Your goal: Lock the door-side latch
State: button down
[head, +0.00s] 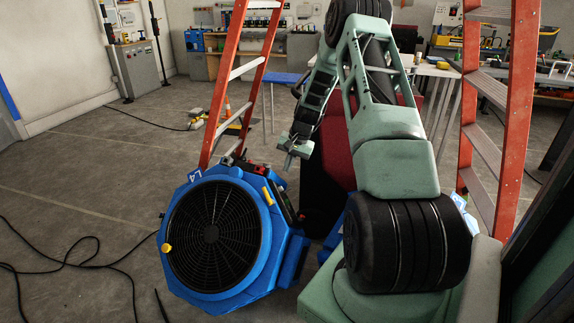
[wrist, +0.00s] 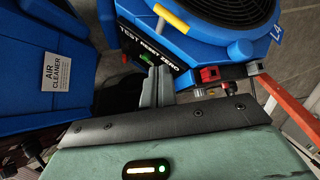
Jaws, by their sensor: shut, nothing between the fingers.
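The blue fan unit (head: 283,262) stands on the floor with a round black grille. A yellow latch-like piece (head: 267,195) sits on the right of its rim and lies slanted. It also shows at the top of the wrist view (wrist: 168,18). A second yellow piece (head: 167,247) is at the left of the rim. I cannot tell whether either is locked. My gripper (head: 288,164) is above and to the right of the fan, apart from the yellow pieces. In the wrist view its fingers (wrist: 157,72) are shut and empty, in front of the fan's dark label panel.
An orange ladder (head: 228,85) stands behind the fan, with another orange rail (head: 510,120) at right. A blue air cleaner (wrist: 45,65) is at left in the wrist view. Black cables (head: 65,262) lie on the left floor. A dark frame (head: 545,235) edges the right.

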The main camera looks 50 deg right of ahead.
jog(key=w+a+f, duration=0.1)
jog(key=f, duration=0.1)
jog(key=w+a+f, duration=0.1)
jog(key=f, duration=0.1)
jog(key=w+a+f, duration=0.1)
jog(key=f, duration=0.2)
jog(key=shift+w+a+b, duration=0.15)
jog(key=shift+b, duration=0.2)
jog(key=shift+w+a+f, duration=0.2)
jog(key=shift+w+a, duration=0.1)
jog(key=shift+a, duration=0.1)
jog(key=shift+r, duration=0.1)
jog(key=shift+w+n+p, duration=0.15)
jog(key=shift+n+p, duration=0.15)
jog(key=shift+g, duration=0.3)
